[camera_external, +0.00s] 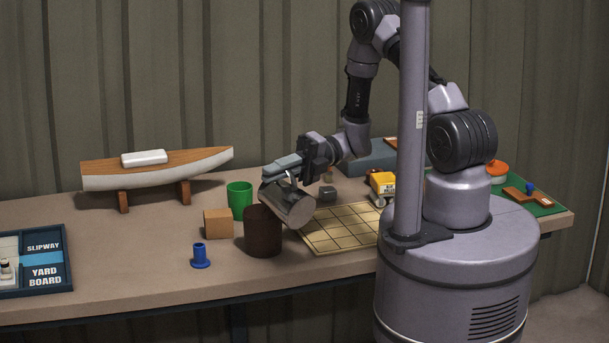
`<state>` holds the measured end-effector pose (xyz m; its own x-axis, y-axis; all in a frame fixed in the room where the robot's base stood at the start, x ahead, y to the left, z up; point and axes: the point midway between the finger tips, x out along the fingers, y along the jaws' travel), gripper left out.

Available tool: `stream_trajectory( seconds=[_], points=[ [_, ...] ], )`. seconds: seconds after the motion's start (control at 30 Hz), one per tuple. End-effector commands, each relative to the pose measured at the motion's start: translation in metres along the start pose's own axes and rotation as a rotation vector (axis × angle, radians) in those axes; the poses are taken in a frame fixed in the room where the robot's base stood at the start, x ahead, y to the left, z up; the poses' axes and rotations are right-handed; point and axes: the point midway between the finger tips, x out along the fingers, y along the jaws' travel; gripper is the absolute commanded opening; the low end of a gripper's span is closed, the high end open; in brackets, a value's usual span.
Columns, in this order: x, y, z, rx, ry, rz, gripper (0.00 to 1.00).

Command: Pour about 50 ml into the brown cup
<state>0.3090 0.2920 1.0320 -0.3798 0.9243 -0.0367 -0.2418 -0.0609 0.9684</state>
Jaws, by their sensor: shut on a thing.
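The brown cup (263,234) stands upright on the bench, left of the gold grid mat. I cannot tell whether liquid is flowing, and the inside of the brown cup is hidden.
A green cup (239,200), an orange-brown block (218,223) and a blue spool (201,256) stand close left of the brown cup. A model boat (157,168) sits behind.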

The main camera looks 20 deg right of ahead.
Motion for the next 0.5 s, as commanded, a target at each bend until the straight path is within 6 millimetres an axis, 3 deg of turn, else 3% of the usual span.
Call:
stream_trajectory(
  seconds=[0.5],
  points=[
    [0.0001, 0.0010, 0.0053, 0.024, 0.001, 0.001, 0.00]
  ],
)
